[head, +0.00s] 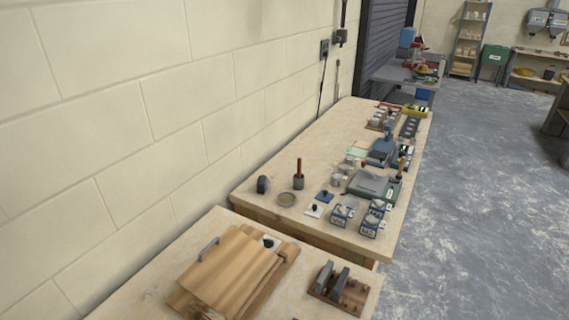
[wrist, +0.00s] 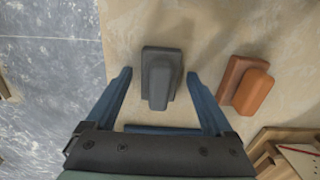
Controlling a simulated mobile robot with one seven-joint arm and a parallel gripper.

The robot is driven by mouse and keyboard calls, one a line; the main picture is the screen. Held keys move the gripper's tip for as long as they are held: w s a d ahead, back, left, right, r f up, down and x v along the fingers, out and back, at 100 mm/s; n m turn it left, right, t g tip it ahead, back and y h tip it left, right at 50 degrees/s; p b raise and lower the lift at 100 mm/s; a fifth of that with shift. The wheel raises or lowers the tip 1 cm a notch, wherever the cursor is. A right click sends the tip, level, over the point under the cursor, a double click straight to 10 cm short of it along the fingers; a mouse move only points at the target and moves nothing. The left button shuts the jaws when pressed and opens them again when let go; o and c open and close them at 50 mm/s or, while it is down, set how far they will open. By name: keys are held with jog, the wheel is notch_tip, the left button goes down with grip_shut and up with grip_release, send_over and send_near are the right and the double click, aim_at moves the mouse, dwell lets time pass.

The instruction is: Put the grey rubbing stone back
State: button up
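A dark grey block with a raised narrower grip, which looks like the grey rubbing stone (wrist: 161,92), lies on a pale bench top (wrist: 220,30) in the wrist view. My gripper (wrist: 160,75) is open, with one blue finger on each side of the grey stone and a visible gap on both sides. How far the fingertips are above the bench is hard to tell. A similar reddish-brown stone (wrist: 246,84) lies to the right, outside the right finger. In the head view my gripper does not show. A wooden rack (head: 350,298) there holds grey blocks.
The bench edge runs down the left of the wrist view, with grey floor (wrist: 50,70) beyond. A wooden holder with a pale card (wrist: 302,158) is at lower right. In the head view, a curved wooden piece (head: 225,270) lies left of the rack; a crowded bench stands behind.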

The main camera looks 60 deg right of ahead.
jog(key=shift+r, duration=0.1)
notch_tip(320, 180, up, 12)
dwell(0.5)
jog(key=shift+r, duration=0.1)
